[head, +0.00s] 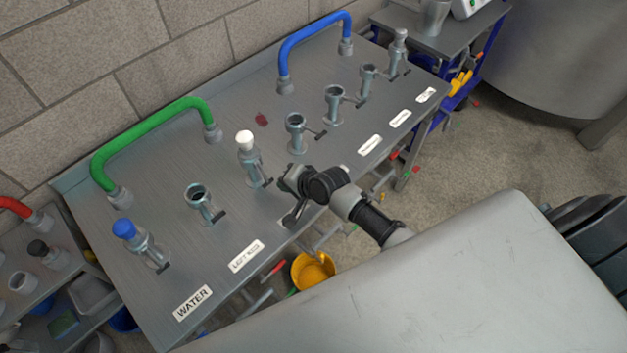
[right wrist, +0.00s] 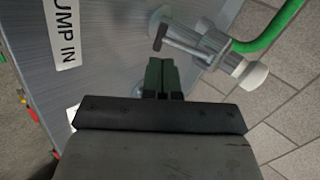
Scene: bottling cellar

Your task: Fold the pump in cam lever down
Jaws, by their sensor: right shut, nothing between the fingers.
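The pump in coupling stands upright on the steel bench, with a white cap (head: 245,140) on top in the head view. Its cam lever (head: 267,183) sticks out from its side toward the bench front, with a dark tip. In the right wrist view the lever (right wrist: 180,45) stands out from the coupling (right wrist: 215,42), up and right of the fingertips. My right gripper (head: 289,218) is shut and empty over the front of the bench, apart from the lever. Its fingers (right wrist: 162,76) show in the wrist view. My left gripper is not in view.
Neighbouring couplings stand on either side, an open one (head: 198,198) and another open one (head: 296,130). A green hose (head: 150,135) arches behind. The PUMP IN label (right wrist: 63,30) lies on the bench. A yellow bucket (head: 312,270) is below the front edge.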

